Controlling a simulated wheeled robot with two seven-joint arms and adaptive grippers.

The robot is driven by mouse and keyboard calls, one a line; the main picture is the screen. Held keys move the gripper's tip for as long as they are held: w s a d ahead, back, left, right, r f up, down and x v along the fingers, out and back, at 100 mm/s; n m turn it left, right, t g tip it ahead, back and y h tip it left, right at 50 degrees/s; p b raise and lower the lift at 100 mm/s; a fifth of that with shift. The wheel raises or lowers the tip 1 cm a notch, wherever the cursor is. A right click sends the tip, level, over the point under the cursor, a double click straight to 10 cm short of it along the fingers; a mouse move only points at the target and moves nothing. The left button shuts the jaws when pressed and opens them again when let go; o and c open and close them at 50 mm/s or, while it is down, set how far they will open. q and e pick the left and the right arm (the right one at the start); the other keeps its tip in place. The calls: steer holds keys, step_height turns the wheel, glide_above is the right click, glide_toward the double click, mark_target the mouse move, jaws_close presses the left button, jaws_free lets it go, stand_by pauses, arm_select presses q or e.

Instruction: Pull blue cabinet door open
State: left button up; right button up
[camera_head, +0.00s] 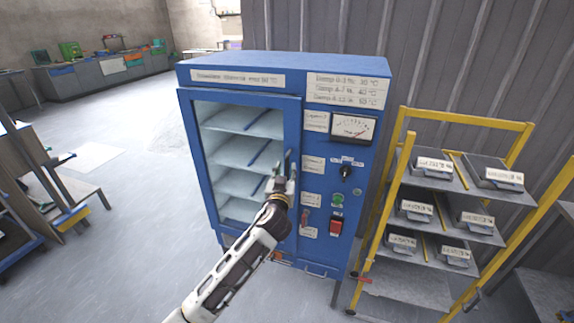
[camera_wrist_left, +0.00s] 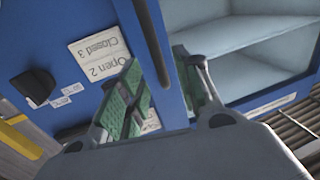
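The blue cabinet (camera_head: 285,68) stands in the middle of the head view. Its blue-framed glass door (camera_head: 240,96) is on the left of the front, and looks shut or nearly so. My left gripper (camera_head: 283,162) is at the door's right edge, fingers pointing up and apart. In the left wrist view its green-padded fingers (camera_wrist_left: 155,62) stand on either side of a blue upright strip (camera_wrist_left: 150,25) of the door. I cannot tell whether they touch it. My right gripper is not in view.
Right of the door are a gauge (camera_head: 352,127), a black knob (camera_head: 346,173) and a red switch (camera_head: 336,226). A yellow-framed rack (camera_head: 465,118) with labelled boxes stands close on the right. Open floor (camera_head: 130,225) lies left of the cabinet, with a bench (camera_head: 70,185) beyond.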

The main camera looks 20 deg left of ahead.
mark_target(287, 166)
arm_select(q)
steer(key=shift+w+a, duration=0.15)
steer(key=shift+w, duration=0.65)
steer(key=shift+w+a, duration=0.15)
steer(key=shift+w, duration=1.2)
steer(key=shift+w+a, duration=0.1)
jaws_close()
steer(key=shift+p, duration=0.3)
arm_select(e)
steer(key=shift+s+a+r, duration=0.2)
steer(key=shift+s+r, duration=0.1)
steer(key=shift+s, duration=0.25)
